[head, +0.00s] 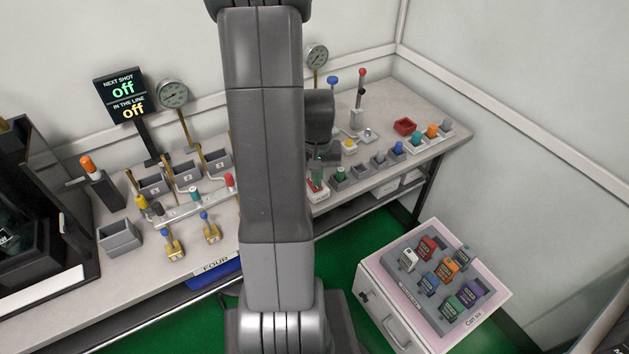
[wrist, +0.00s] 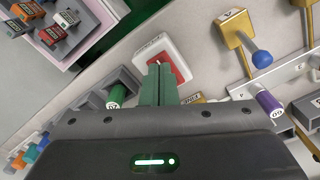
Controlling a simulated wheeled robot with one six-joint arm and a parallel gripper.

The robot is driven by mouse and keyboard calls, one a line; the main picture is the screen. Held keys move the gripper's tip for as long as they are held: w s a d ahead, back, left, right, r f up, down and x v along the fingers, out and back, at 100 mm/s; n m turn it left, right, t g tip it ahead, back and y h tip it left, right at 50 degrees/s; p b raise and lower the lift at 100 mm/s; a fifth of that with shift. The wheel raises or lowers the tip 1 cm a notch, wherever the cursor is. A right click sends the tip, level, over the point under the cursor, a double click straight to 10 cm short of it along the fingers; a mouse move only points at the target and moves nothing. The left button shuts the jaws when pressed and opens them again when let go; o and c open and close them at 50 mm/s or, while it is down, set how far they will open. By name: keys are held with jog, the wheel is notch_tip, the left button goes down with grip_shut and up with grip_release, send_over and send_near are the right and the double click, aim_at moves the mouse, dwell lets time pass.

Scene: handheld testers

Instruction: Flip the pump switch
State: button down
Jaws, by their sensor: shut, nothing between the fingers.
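The pump switch (wrist: 181,66) is a red rocker in a white square housing on the bench, seen just beyond my fingertips in the wrist view. In the head view, its white housing (head: 320,197) shows just right of my arm, with red on top. My gripper (wrist: 158,70) is shut and empty, its green fingers pressed together. The fingertips overlap the left part of the red rocker in the wrist view. In the head view my gripper (head: 318,172) is over the switch, partly hidden by my arm. I cannot tell whether the tips touch the rocker.
A grey holder with a green tester (wrist: 117,94) stands close left of my fingers in the wrist view. Brass valves with a blue knob (wrist: 262,58) and a purple-capped piece (wrist: 268,101) are to the right. A white drawer cart (head: 376,279) stands in front of the bench.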

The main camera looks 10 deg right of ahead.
notch_tip(320, 180, up, 6)
jog(key=p, duration=0.4)
jog(key=shift+f, duration=0.1)
dwell(0.4)
notch_tip(320, 180, down, 7)
jog(key=b, duration=0.5)
jog(key=shift+r, duration=0.3)
